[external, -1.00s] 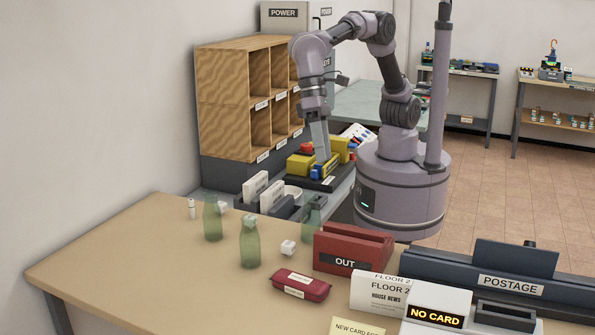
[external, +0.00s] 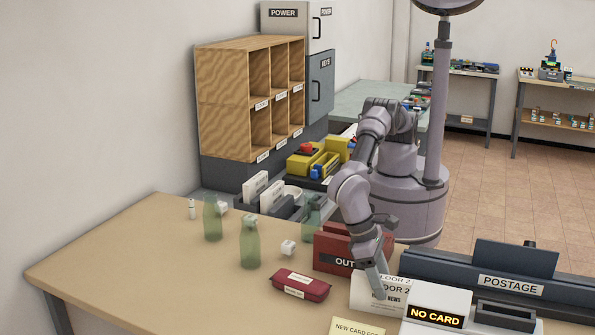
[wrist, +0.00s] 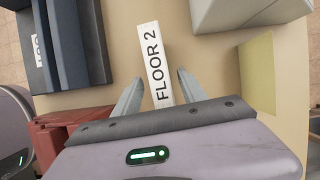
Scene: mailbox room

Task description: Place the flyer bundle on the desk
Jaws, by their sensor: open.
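The white flyer bundle (external: 366,299), printed FLOOR 2 and HOUSE NEWS, stands on the desk (external: 185,290) near its right part. In the wrist view its narrow top, marked FLOOR 2 (wrist: 153,58), shows between my fingers. My gripper (external: 382,288) points down at the bundle and is open. In the wrist view my gripper (wrist: 157,92) has one finger on each side of the bundle, with a gap visible on both sides. The finger tips partly cover the bundle's print in the external view.
A red OUT tray (external: 330,262) stands just behind and left of the bundle. The NO CARD box (external: 437,304) and the dark POSTAGE unit (external: 470,272) are close on the right. A red pouch (external: 300,284) lies left. Green bottles (external: 250,243) stand further left. The front-left desk is clear.

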